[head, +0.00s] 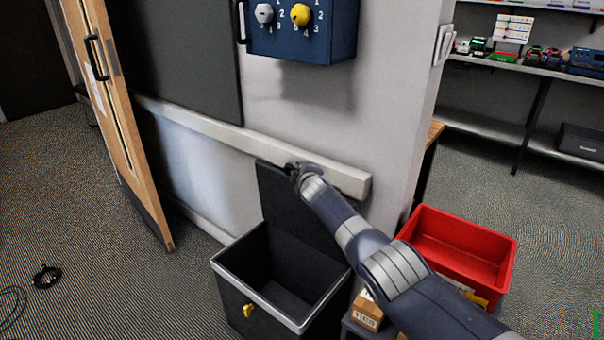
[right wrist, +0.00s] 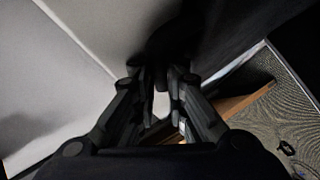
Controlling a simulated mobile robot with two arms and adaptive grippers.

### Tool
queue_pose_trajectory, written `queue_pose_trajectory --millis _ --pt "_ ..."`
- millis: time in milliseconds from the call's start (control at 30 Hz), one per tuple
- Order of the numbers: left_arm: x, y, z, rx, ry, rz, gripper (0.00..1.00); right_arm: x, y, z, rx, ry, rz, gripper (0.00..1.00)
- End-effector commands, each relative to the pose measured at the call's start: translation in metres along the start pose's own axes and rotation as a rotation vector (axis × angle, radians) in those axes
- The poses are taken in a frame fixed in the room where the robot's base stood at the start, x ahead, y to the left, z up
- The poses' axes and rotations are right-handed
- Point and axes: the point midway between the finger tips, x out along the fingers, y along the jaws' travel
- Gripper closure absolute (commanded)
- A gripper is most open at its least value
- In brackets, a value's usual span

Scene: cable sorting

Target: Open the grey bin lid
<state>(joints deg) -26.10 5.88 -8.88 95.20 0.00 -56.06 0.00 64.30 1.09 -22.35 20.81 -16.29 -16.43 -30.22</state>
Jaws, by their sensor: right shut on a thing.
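The bin (head: 225,287) is a dark grey open-topped box with a light rim and a yellow latch (head: 248,310) on its front. Its lid (head: 285,215) stands up at the back, close to the wall rail, so the bin is open and looks empty inside. My right gripper (head: 294,170) is at the lid's upper edge and shut on it; its fingertips are small and dark in the head view. The right wrist view shows the two fingers (right wrist: 163,85) close together, with a dark shape between and beyond them. My left gripper is not in view.
A red crate (head: 472,235) and a small cardboard box (head: 367,312) stand right of the bin, partly behind my right arm. A wooden door (head: 125,125) stands open at left. Black cable (head: 46,276) lies on the carpet. A blue panel (head: 300,35) hangs above.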

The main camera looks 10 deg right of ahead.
Motion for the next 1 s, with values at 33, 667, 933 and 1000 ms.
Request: queue_pose_trajectory --millis 33,667,933,1000 --pt "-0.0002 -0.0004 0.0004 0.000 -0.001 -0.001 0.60 -0.0006 0.0067 -0.0045 0.000 0.009 0.010 1.00" --pt "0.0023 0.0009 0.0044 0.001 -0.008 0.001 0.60 -0.0004 0.0022 -0.0016 0.000 0.003 0.004 0.67" --pt "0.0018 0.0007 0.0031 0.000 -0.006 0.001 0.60 -0.0051 0.0014 -0.0006 0.003 0.001 0.006 0.67" --pt "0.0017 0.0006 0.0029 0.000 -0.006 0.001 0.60 -0.0081 0.0011 -0.0007 0.002 0.001 0.006 0.67"
